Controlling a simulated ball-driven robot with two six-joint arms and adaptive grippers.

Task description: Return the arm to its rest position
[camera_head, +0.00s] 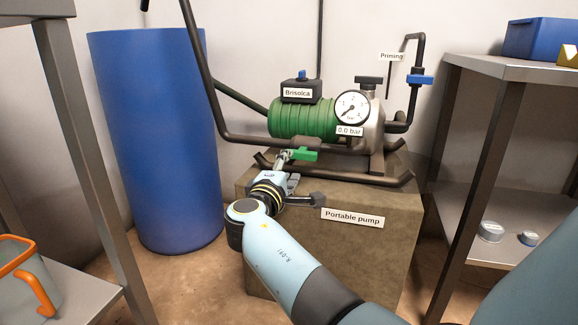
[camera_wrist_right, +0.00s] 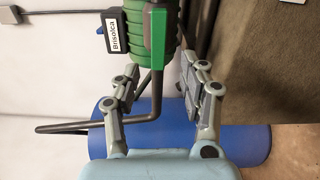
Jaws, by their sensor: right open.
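My right gripper (camera_head: 284,170) is in the middle of the head view, just in front of the portable pump. In the right wrist view its two fingers (camera_wrist_right: 161,78) stand wide apart with nothing held between them. The green valve handle (camera_head: 303,154) is close beyond the fingertips; it also shows in the right wrist view (camera_wrist_right: 157,45), apart from both fingers. The right arm (camera_head: 290,260) reaches forward from the lower right. My left gripper is not in view.
The green pump (camera_head: 303,119) with its gauge (camera_head: 352,107) reading near zero sits on a stone block (camera_head: 300,245). A blue barrel (camera_head: 157,140) stands left. Metal shelves (camera_head: 510,68) stand right, with a blue crate (camera_head: 540,39). Dark pipes run near the gripper.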

